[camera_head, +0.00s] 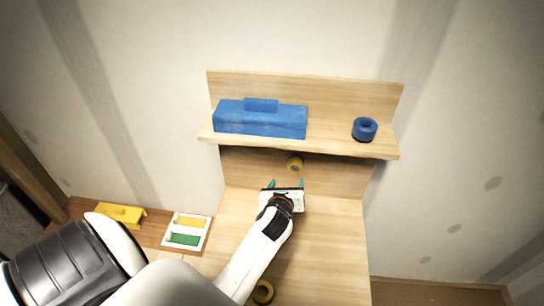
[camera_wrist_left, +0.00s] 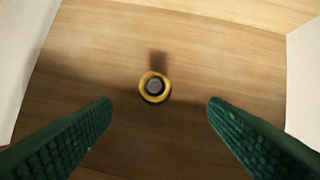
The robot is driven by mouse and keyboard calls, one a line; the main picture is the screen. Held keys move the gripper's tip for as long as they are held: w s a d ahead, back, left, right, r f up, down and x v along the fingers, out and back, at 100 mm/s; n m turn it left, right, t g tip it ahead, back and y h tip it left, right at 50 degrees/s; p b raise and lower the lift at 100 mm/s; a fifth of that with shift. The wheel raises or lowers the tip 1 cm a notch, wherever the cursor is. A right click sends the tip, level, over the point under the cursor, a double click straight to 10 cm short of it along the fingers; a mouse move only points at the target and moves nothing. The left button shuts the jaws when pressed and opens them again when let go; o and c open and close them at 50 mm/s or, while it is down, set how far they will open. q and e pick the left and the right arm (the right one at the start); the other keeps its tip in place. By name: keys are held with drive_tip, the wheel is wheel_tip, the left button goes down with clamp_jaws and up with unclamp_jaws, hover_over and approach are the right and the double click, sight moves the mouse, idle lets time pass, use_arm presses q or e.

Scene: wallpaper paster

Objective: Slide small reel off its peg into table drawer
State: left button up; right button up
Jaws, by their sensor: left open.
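A small yellow reel (camera_head: 295,163) sits on a peg on the wooden back panel, below the shelf. In the left wrist view the reel (camera_wrist_left: 155,87) shows end-on, with a yellow rim and the grey peg end (camera_wrist_left: 154,87) in its middle. My left gripper (camera_head: 286,184) is open and empty, just in front of and below the reel. In the left wrist view its green fingers (camera_wrist_left: 160,103) stand wide apart on either side of the reel, not touching it. I cannot make out the table drawer. My right gripper is not in view.
A blue toolbox (camera_head: 261,119) and a blue ring-shaped roll (camera_head: 364,129) stand on the shelf (camera_head: 334,147) above. Another yellow roll (camera_head: 263,292) lies on the tabletop (camera_head: 335,245) near my arm. A white tray (camera_head: 187,232) and a yellow block (camera_head: 120,214) lie at left. The tabletop's right side is clear.

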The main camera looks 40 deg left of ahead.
sight(295, 169)
use_arm(q)
drive_tip(key=x, duration=1)
drive_tip(key=shift+w+d, duration=0.2)
drive_tip(key=shift+d, duration=0.1)
drive_tip(key=shift+w+a+f, duration=0.15)
drive_tip(key=shift+w, duration=0.35)
drive_tip(key=shift+w+a+f, duration=0.1)
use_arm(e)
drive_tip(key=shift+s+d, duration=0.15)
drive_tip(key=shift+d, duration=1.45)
